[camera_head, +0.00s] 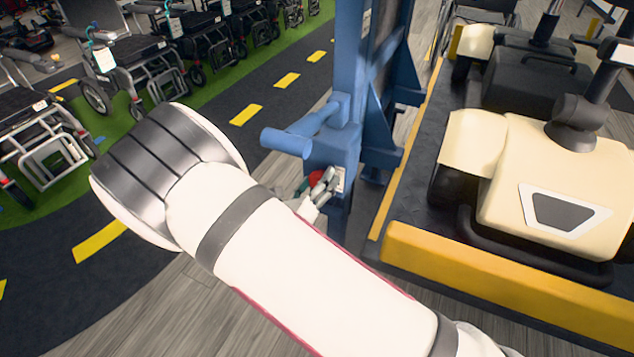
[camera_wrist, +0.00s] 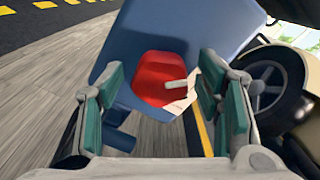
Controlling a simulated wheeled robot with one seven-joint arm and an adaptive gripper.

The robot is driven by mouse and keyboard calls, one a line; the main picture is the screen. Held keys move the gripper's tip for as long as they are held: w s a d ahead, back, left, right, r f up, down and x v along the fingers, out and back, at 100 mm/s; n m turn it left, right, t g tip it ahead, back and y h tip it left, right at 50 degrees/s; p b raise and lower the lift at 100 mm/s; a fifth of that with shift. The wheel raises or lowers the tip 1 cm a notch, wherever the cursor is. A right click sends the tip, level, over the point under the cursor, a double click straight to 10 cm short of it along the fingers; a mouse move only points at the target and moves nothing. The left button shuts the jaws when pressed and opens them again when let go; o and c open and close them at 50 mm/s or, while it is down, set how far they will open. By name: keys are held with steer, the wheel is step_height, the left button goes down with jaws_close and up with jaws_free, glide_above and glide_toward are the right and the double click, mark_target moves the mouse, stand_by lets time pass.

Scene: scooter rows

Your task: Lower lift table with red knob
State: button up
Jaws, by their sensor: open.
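The red knob (camera_wrist: 160,78) is on the blue box of the lift post, centred in the wrist view. A light pin or pointer and a pale label (camera_wrist: 183,100) lie at its right side. My gripper (camera_wrist: 163,88) is open, with one green-padded finger on each side of the knob's outline. I cannot tell whether the fingers touch it. In the head view the knob (camera_head: 314,179) is a small red patch, partly hidden behind my gripper (camera_head: 318,190). The lift table (camera_head: 385,222) has a yellow edge and carries cream scooters.
The blue lift post (camera_head: 350,80) has a thick bar (camera_head: 300,140) sticking out left above the knob. A scooter (camera_head: 560,180) stands close on the right. Wheelchairs (camera_head: 190,40) line the green floor at the left. Wooden floor (camera_head: 180,310) is clear.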

steer(key=c, duration=1.2)
steer(key=shift+o, duration=0.2)
